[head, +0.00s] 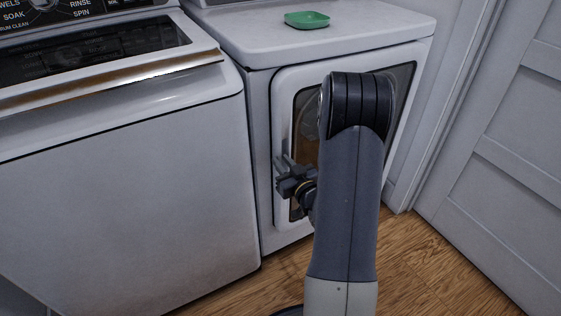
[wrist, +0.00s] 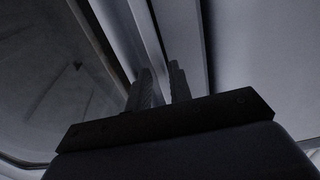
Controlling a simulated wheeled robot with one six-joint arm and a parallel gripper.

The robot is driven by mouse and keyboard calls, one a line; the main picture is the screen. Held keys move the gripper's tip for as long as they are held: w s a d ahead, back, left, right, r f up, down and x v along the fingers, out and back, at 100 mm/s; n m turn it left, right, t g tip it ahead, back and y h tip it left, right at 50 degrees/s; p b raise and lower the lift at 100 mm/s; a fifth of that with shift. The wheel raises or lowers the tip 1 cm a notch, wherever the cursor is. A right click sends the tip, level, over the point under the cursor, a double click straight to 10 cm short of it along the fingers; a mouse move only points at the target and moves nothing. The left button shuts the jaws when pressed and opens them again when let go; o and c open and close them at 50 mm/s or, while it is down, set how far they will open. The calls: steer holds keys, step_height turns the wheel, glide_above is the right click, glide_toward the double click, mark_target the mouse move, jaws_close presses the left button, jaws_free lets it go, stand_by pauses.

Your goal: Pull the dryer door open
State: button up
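The dryer (head: 262,110) is the white machine in the middle of the head view. Its white door (head: 284,105) has a dark window and looks closed. My gripper (head: 281,162) is at the door's left edge, about halfway down, and my arm hides much of the door. In the wrist view my two fingers (wrist: 161,86) stand a little apart, pointing at a pale strip (wrist: 144,35) beside the dark window (wrist: 50,70). I cannot tell whether they touch or grip the door's edge.
A white washer (head: 130,190) stands close on the left. A green dish (head: 307,20) lies on top of the dryer. A panelled room door (head: 500,130) and wall are on the right. Wood floor (head: 430,265) is clear in front of the dryer.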

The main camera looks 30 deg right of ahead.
steer(key=shift+w, duration=0.8)
steer(key=shift+c, duration=0.3)
jaws_close()
